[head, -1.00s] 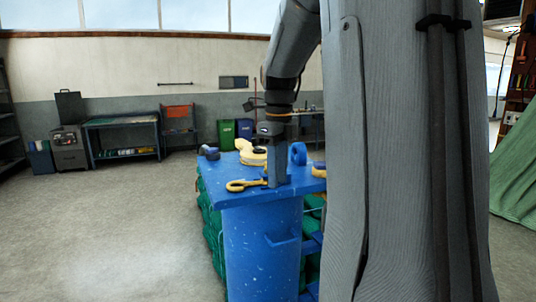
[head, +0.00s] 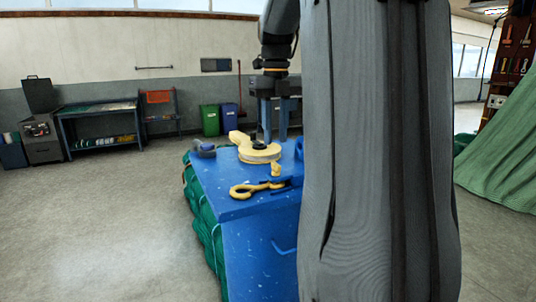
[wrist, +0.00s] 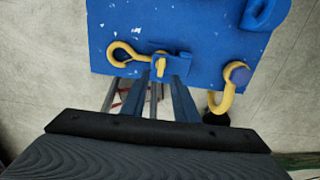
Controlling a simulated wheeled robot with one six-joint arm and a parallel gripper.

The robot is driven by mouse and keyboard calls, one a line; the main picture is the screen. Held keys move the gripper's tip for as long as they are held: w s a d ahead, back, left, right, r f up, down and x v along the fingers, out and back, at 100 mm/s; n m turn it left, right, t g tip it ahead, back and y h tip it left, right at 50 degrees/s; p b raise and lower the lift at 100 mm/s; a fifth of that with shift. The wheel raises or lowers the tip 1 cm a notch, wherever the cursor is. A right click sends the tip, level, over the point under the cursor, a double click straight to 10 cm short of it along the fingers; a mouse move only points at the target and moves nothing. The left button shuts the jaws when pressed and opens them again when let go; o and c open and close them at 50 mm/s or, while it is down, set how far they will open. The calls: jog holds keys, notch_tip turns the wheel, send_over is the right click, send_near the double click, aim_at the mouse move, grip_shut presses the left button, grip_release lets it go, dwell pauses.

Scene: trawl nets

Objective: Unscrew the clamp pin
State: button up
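The clamp is a small blue block (wrist: 178,66) near the front edge of the blue stand top; the yellow clamp pin (wrist: 160,66) stands at its left side in the wrist view. The pin's yellow head also shows in the head view (head: 276,169). A yellow eye piece (wrist: 122,54) lies flat with its shank running into the clamp; its ring shows in the head view (head: 240,191). My gripper (head: 275,140) is open and empty, pointing down above the stand top. In the wrist view its two fingers lie below the pin, apart from it.
The blue stand (head: 232,205) has green netting (head: 205,235) at its side. A large yellow fitting (head: 258,152), a grey-blue shackle (head: 203,149) and a blue lug (head: 299,150) are on its top. A yellow hook (wrist: 226,98) is at right in the wrist view. Floor at left is clear.

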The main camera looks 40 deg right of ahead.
aim_at(276, 163)
jog(key=shift+a+f, duration=0.1)
jog(key=shift+f, duration=0.25)
jog(key=shift+s+d+f+p, duration=0.1)
jog(key=shift+f+p, duration=0.65)
jog(key=shift+f, duration=1)
jog(key=shift+d+f+p, duration=0.1)
jog(key=shift+f+p, duration=0.6)
jog(key=shift+f, duration=1)
grip_shut()
